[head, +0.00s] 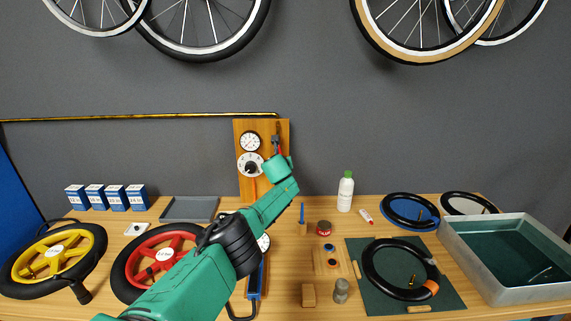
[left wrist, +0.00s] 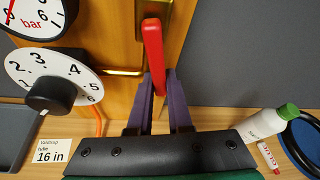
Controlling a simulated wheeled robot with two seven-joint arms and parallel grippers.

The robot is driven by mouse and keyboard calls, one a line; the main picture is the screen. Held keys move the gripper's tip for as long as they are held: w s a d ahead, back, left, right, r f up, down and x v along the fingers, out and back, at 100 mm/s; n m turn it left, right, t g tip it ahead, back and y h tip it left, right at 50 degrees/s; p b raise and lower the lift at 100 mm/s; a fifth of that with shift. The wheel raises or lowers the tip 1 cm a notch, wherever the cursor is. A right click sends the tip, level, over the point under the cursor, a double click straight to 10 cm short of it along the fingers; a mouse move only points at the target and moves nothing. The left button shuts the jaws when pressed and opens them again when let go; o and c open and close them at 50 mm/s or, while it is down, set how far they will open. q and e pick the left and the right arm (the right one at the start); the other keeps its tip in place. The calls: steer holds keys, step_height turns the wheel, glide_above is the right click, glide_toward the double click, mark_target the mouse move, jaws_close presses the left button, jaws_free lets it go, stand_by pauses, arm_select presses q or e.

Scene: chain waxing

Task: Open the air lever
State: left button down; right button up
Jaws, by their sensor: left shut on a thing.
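The air lever is a red handle (left wrist: 153,50) on a brass pipe fitting (left wrist: 125,71) fixed to a wooden board (head: 245,188). In the left wrist view it hangs down, slightly tilted, with its lower end between my fingers. My left gripper (left wrist: 157,98) is shut on the lever's lower end. In the head view my left arm reaches up to the board, and the gripper (head: 279,150) is small and partly hidden by its own wrist. My right gripper does not show.
A pressure gauge (head: 250,141) and a numbered dial (head: 250,164) sit left of the lever. A brass pipe (head: 140,117) runs along the wall. A green-capped bottle (head: 345,192) stands right of the board. Wheels, blue boxes (head: 116,199) and a metal tub (head: 475,263) occupy the bench.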

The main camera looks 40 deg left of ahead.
arm_select(q)
steer(key=shift+a+r, duration=0.1)
steer(key=shift+a, duration=0.05)
steer(key=shift+r, duration=0.1)
stand_by(0.3)
steer(key=c, duration=0.8)
jaws_free()
steer(key=shift+c, duration=0.2)
